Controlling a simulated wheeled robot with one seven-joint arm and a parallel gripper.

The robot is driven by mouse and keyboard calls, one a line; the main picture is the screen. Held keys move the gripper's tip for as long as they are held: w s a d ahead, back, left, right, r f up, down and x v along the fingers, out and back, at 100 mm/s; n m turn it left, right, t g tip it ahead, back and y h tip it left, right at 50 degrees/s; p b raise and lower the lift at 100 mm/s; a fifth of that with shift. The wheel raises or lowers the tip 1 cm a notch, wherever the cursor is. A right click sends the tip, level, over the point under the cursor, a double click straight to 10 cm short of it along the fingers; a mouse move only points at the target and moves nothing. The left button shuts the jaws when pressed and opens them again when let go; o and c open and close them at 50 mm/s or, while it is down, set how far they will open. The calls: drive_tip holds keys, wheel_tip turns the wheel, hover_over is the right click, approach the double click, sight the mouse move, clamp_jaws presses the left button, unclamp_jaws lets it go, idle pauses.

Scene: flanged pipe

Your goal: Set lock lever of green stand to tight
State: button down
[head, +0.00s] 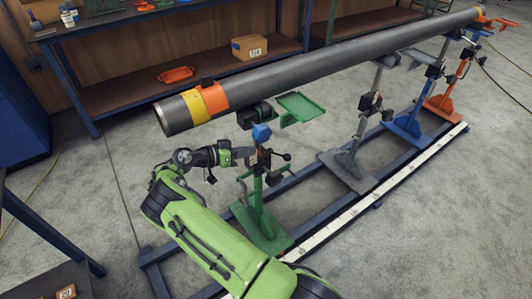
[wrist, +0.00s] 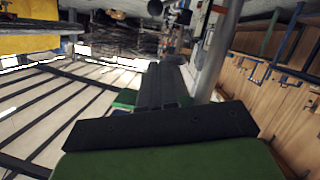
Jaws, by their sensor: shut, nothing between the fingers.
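The green stand (head: 262,215) is the nearest stand under the front end of the pipe, its foot on the dark rail frame. Its upright carries dark fittings, a blue knob (head: 262,132) and small black ball-ended handles, one on the right (head: 286,157) and one on the left (head: 211,179). I cannot tell which of these is the lock lever, or its setting. My gripper (head: 250,153) is shut and empty, just left of the stand's upper post; contact cannot be told. Its dark fingers (wrist: 165,85) show in the wrist view.
The long grey pipe (head: 330,62) with yellow and orange bands lies above the stand. A green tray (head: 300,106) juts out beside it. Grey (head: 350,160), blue (head: 405,122) and orange (head: 445,102) stands follow along the rail.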

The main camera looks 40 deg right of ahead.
sight(278, 154)
drive_tip(key=a+f+b+x, duration=0.1)
drive_tip(key=f+b+x, duration=0.1)
drive_tip(key=x, duration=1)
drive_tip(key=shift+s+f+b, duration=0.3)
drive_tip(key=shift+s+b, duration=0.05)
drive_tip(key=shift+b, duration=0.1)
drive_tip(key=shift+d, duration=0.1)
